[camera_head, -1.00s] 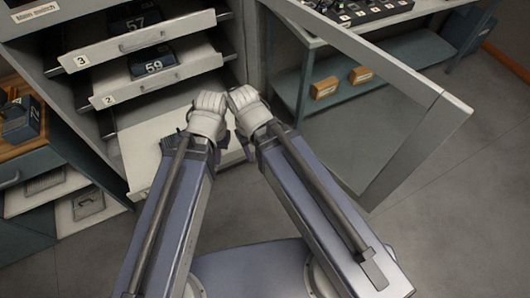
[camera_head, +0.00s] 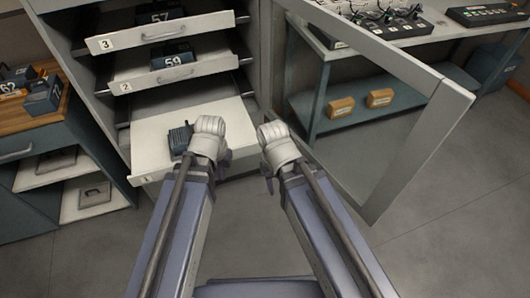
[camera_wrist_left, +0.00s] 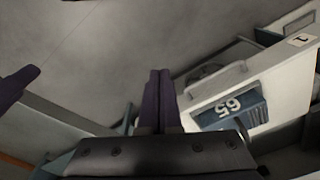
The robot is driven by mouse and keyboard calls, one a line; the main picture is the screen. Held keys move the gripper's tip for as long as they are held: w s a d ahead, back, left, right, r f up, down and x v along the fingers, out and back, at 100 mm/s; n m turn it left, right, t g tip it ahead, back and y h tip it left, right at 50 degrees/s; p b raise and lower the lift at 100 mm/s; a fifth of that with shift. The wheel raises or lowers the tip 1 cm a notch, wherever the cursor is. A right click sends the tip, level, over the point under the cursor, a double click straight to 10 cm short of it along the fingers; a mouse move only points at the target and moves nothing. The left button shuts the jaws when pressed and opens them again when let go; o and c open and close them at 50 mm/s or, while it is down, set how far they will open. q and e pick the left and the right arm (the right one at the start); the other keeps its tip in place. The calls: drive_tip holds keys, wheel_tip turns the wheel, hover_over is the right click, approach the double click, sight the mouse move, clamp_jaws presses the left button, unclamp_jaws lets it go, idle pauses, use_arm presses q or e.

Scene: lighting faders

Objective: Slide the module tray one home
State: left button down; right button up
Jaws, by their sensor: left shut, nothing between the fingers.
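Tray one (camera_head: 150,152) is the lowest pale tray in the grey cabinet and stands pulled far out, with its "1" label at the front left corner. A dark module (camera_head: 180,138) sits on it, partly behind my left wrist. My left gripper (camera_head: 225,160) is over the tray's right part; its fingers are mostly hidden there, but the left wrist view shows them shut and empty (camera_wrist_left: 158,100). I cannot tell whether it touches the tray. My right gripper (camera_head: 268,183) is right of the tray, apart from it, its fingers mostly hidden by the wrist.
Tray two (camera_head: 205,67) with module 59 (camera_head: 174,58), and tray three (camera_head: 205,22) with module 57, stick out above. An open framed cabinet door (camera_head: 425,150) stands at right. A wooden-topped side cabinet (camera_head: 30,122) stands at left. Floor is clear at lower right.

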use_arm(q)
drive_tip(key=w+d+m+t+h+b, duration=0.3)
drive_tip(key=w+d+m+t, duration=0.3)
drive_tip(key=d+m, duration=0.5)
drive_tip(key=shift+w+d, duration=0.7)
drive_tip(key=shift+w, duration=0.4)
use_arm(e)
wheel_tip(320, 180, down, 4)
drive_tip(key=shift+f, duration=0.2)
use_arm(q)
drive_tip(key=shift+f+b, duration=0.1)
drive_tip(key=shift+b, duration=0.25)
use_arm(e)
drive_tip(key=shift+f, duration=0.1)
